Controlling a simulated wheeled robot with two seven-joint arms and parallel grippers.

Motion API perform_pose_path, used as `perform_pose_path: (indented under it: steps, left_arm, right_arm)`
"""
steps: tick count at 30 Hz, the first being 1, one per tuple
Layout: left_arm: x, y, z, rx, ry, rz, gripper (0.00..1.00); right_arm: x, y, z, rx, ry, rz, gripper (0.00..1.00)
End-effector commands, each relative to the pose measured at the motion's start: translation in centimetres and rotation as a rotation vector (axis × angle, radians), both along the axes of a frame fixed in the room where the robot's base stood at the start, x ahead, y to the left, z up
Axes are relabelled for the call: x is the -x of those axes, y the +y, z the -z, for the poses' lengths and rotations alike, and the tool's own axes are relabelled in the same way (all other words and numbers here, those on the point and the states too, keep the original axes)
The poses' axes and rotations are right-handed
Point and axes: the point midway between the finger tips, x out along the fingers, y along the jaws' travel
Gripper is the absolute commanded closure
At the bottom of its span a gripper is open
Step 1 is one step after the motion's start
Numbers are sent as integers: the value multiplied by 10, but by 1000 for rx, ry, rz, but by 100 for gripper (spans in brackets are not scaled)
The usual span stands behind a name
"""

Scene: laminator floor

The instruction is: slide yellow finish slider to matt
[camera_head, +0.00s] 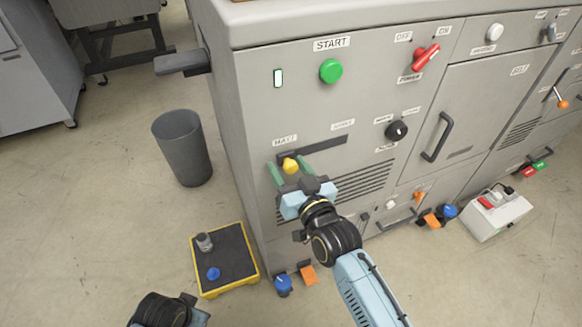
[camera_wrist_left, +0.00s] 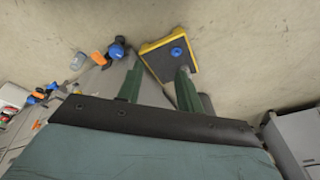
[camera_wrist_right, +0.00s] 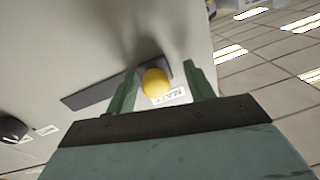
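The yellow finish slider (camera_head: 290,165) is a round knob at the left end of a dark slot (camera_head: 325,148) in the grey machine front, just below the MATT label (camera_head: 285,141). A second label stands above the slot's right part. My right gripper (camera_head: 289,170) is open, its green fingers on either side of the knob. In the right wrist view the knob (camera_wrist_right: 155,83) sits between the fingertips, closer to the left finger, with a gap to the right one. My left gripper (camera_wrist_left: 160,66) is open and empty, pointing at the floor.
The green start button (camera_head: 331,71), red power switch (camera_head: 425,57) and black dial (camera_head: 396,131) are on the same panel. A grey bin (camera_head: 183,147) and a yellow-edged black platform (camera_head: 246,283) stand on the floor to the left. Open floor lies around them.

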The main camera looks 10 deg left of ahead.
Motion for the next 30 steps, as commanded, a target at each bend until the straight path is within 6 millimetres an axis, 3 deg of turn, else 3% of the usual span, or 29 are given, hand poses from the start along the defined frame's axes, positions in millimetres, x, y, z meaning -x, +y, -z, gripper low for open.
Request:
perform_pose_path:
  steps: [11, 22, 30]
  left_arm:
    - [0, 2, 3, -2, -3, 1, 64]
    - [26, 32, 49, -37, 39, -2, 64]
    - [42, 34, 73, -36, 54, 5, 64]
  right_arm:
    - [9, -6, 1, 4, 3, -2, 50]
    - [70, -45, -1, 4, 4, -1, 50]
    - [104, -67, 0, 2, 1, 0, 50]
